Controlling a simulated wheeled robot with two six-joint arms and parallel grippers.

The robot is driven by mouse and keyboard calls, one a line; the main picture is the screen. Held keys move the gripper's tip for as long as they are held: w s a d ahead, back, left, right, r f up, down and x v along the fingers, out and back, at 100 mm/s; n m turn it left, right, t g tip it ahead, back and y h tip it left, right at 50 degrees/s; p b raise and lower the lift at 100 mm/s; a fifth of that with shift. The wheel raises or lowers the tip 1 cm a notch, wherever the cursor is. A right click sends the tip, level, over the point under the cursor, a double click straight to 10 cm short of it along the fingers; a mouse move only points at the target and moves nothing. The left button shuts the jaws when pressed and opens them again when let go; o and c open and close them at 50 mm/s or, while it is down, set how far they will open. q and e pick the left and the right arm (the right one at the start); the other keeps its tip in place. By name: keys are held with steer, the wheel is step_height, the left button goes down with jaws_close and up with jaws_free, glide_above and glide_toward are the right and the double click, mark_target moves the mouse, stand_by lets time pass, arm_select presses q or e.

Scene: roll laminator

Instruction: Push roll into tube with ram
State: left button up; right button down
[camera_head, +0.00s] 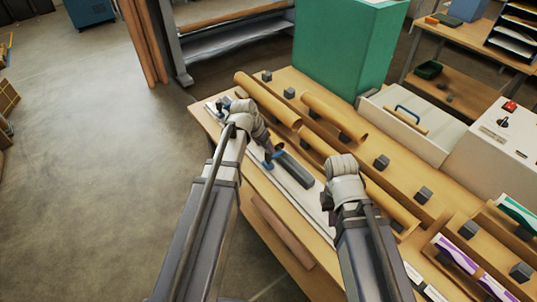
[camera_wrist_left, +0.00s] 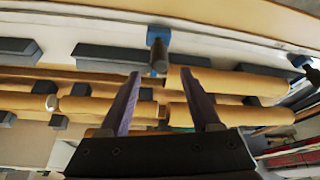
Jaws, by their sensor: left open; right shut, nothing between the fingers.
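Several brown cardboard tubes (camera_head: 335,117) lie along the wooden table between small dark blocks. They also cross the left wrist view (camera_wrist_left: 225,82). I cannot tell which piece is the roll. A blue fitting with a dark handle (camera_head: 270,153), possibly the ram, stands beside a long dark grey bar (camera_head: 294,170) on a pale rail. A similar dark handle (camera_wrist_left: 157,55) shows ahead of my left fingers. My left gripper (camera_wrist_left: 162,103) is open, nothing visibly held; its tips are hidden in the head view. My right gripper (camera_head: 327,202) is shut and empty near the rail's near end.
A green box (camera_head: 345,45) stands at the table's back. A pale drawer unit (camera_head: 410,122) and a control box with a red button (camera_head: 500,130) are at right. Cartons (camera_head: 455,255) lie at lower right. Open floor (camera_head: 90,190) lies to the left.

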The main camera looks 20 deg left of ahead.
mark_target(268, 151)
arm_select(q)
steer(key=b+x, duration=0.5)
steer(key=x, duration=0.1)
arm_select(e)
step_height(268, 151, down, 6)
steer(key=shift+r, duration=0.2)
arm_select(q)
jaws_close()
